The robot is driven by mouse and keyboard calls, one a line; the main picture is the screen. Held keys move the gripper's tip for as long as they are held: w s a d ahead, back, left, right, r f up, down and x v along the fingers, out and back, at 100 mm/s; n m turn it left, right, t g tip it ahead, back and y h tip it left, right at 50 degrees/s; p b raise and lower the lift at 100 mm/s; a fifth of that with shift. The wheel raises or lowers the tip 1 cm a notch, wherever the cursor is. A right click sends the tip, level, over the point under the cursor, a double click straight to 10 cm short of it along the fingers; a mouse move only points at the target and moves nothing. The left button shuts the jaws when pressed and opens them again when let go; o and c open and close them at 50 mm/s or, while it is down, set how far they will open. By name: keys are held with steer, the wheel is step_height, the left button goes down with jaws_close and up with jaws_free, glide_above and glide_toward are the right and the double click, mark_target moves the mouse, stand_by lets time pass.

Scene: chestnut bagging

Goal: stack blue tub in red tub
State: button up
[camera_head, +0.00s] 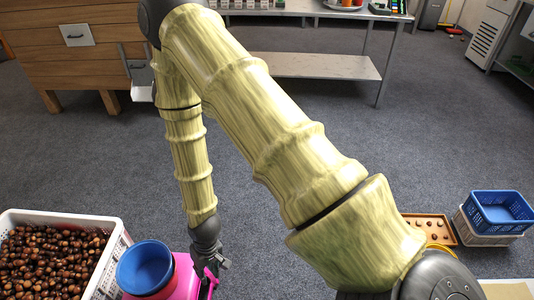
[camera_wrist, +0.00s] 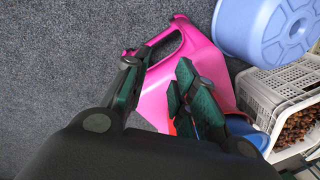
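A blue tub (camera_head: 145,268) sits upright beside a bright pink object, right of the chestnut crate. In the wrist view, a blue piece (camera_wrist: 246,131) shows beyond the pink object; I cannot tell whether it is this tub. A small orange-red patch (camera_wrist: 173,128) shows behind one finger, but whether it is the red tub is unclear. My gripper (camera_head: 214,270) is low beside the pink object. In the wrist view my gripper (camera_wrist: 162,75) has its fingers apart, with the pink object beneath and between them.
The pink object (camera_wrist: 190,50) has a handle-like opening. At right are a blue basket (camera_head: 500,211) and a tray (camera_head: 428,222). The grey floor behind is mostly clear.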

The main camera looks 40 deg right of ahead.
steer(key=s+d+f+h, duration=0.1)
steer(key=s+d+f, duration=0.2)
steer(key=s, duration=0.6)
steer(key=s+d+f, duration=0.3)
steer(key=s+d, duration=0.2)
steer(key=s, duration=0.4)
steer(key=shift+s+d+h, duration=0.2)
steer(key=shift+d+h, duration=0.15)
steer(key=shift+h, duration=0.05)
steer(key=shift+f, duration=0.1)
step_height(320, 180, up, 23)
steer(key=p, duration=2.2)
steer(key=shift+f+p, duration=0.2)
steer(key=shift+p, duration=0.1)
